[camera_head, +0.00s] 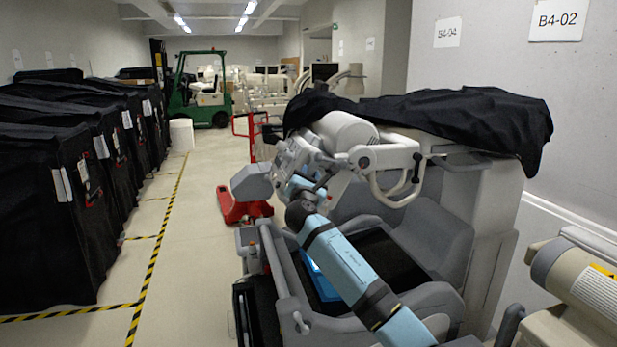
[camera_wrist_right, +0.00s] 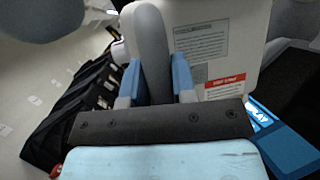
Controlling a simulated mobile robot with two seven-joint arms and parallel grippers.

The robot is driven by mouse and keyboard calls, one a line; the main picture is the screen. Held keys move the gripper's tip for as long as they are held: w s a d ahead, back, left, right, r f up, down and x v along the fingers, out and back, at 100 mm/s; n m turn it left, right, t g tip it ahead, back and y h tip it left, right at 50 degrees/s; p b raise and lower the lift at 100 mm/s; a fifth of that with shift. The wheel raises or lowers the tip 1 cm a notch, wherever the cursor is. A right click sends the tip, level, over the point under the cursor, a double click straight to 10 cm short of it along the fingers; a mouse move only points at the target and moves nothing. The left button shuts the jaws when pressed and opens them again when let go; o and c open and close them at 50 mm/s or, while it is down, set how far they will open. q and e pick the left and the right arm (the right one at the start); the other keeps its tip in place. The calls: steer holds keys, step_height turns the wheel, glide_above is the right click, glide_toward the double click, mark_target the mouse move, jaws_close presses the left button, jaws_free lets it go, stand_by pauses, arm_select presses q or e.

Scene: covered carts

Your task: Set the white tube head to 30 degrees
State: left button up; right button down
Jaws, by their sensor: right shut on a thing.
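The white tube head (camera_head: 345,131) sits at the end of the arm of a mobile X-ray cart (camera_head: 490,215), partly under a black cover. A lighter boxy part with dials (camera_head: 292,158) is on its lower left. My right gripper (camera_head: 305,187) is up against the underside of this head, and its fingertips are hard to see there. In the right wrist view my right gripper (camera_wrist_right: 156,82) has its two blue fingers on either side of a grey bar-like handle (camera_wrist_right: 151,45). The handle stands in front of a white panel with printed labels (camera_wrist_right: 215,45). The head's angle scale cannot be read. My left gripper is not in view.
A black cloth (camera_head: 450,112) lies over the cart's top. A blue flat object (camera_head: 320,282) lies in the cart's dark tray. Black covered carts (camera_head: 55,210) line the left side. A beige machine (camera_head: 580,285) stands at lower right. The taped aisle floor (camera_head: 190,250) is clear.

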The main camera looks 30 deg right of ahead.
steer(key=c, duration=0.9)
jaws_free()
steer(key=shift+r, duration=0.2)
steer(key=shift+c, duration=0.2)
steer(key=shift+f, duration=0.1)
steer(key=shift+s+a+f, duration=0.15)
steer(key=b+v, duration=0.2)
steer(key=v, duration=1.1)
steer(key=shift+s+b, duration=0.25)
steer(key=shift+b, duration=0.15)
